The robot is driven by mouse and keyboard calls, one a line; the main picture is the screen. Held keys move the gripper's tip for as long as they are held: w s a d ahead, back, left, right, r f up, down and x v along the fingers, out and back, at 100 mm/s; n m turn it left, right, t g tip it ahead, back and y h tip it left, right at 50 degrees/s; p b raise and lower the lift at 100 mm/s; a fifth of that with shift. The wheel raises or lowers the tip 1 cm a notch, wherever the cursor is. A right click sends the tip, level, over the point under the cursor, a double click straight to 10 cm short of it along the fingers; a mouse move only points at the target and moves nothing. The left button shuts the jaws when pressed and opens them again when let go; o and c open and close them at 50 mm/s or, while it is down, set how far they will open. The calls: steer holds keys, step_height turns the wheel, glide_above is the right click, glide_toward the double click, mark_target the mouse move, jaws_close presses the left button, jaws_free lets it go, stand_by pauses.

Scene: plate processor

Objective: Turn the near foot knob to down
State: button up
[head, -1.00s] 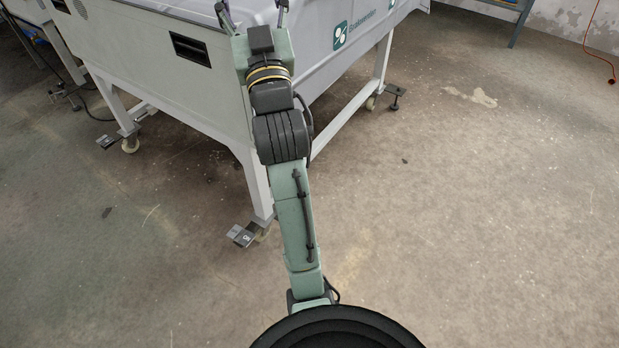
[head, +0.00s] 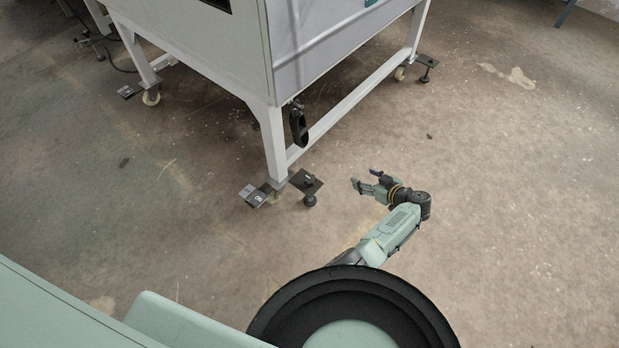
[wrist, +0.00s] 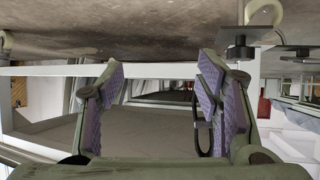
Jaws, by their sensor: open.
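The near foot (head: 309,200) is a small dark knob under a black plate, beside the near leg of the white machine (head: 273,140). It stands just above the floor. In the wrist view, where the floor is at the top, a dark foot (wrist: 240,50) hangs from a plate at the upper right. My gripper (head: 365,180) is low over the floor, to the right of the near foot, pointing left toward it with a clear gap. Its purple-padded fingers (wrist: 160,70) are wide apart, with nothing held between them. I cannot read which way the knob is set.
A black loop (head: 298,125) hangs from the frame above. Another foot (head: 425,75) stands at the far right leg. The floor (head: 500,220) to the right is clear.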

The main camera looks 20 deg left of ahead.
steer(key=s+a+f+y, duration=0.3)
steer(key=s+a+f, duration=0.2)
steer(key=s+a, duration=0.1)
steer(key=t+y, duration=0.2)
steer(key=t, duration=0.1)
glide_toward(314, 184)
steer(key=x, duration=0.2)
steer(key=b+x, duration=0.4)
steer(key=x, duration=0.5)
steer(key=shift+w+a, duration=0.2)
steer(key=shift+a, duration=0.1)
steer(key=shift+w+a+r, duration=0.1)
steer(key=shift+w+a, duration=0.2)
steer(key=shift+a, duration=0.2)
steer(key=shift+c, duration=0.4)
steer(key=c, duration=1.1)
